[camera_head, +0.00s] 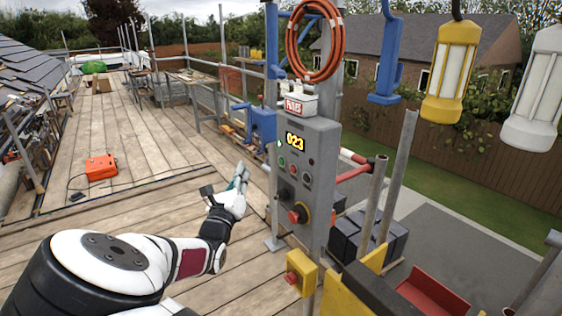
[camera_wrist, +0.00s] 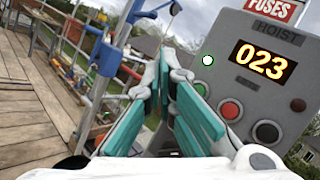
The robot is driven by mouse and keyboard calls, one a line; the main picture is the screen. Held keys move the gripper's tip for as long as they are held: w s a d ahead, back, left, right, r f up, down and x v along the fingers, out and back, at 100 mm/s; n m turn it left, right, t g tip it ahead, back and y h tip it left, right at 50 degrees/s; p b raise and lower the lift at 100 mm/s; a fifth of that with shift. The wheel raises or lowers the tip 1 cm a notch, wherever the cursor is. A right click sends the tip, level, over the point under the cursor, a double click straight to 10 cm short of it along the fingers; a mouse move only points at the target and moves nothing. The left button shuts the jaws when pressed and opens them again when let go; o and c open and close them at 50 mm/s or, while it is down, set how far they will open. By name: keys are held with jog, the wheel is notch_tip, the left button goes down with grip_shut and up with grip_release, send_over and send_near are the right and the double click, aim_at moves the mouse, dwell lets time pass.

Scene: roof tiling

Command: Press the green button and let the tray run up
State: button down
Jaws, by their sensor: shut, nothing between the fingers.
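In the wrist view the green button (camera_wrist: 201,88) is partly behind my fingers. A small lamp (camera_wrist: 208,60) above it glows pale green. The display (camera_wrist: 263,61) reads 023. My gripper (camera_head: 243,172) is shut and empty, with teal finger pads, just left of the panel. In the wrist view its fingers (camera_wrist: 164,75) point up beside the buttons; contact with the button cannot be told. I cannot identify the tray with certainty.
A red-and-yellow knob (camera_head: 298,214) and a yellow box with a red button (camera_head: 300,272) sit lower down. A red trough (camera_head: 432,291) and posts stand at right. The plank deck (camera_head: 130,140) is mostly clear.

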aim_at(281, 162)
jog(key=w+d+b, duration=0.1)
jog(key=w+d, duration=0.3)
jog(key=d, duration=0.3)
jog(key=shift+w+d, duration=0.15)
jog(key=shift+w, duration=0.25)
jog(key=shift+d, duration=0.1)
dwell(1.2)
jog(key=shift+w+d, duration=0.25)
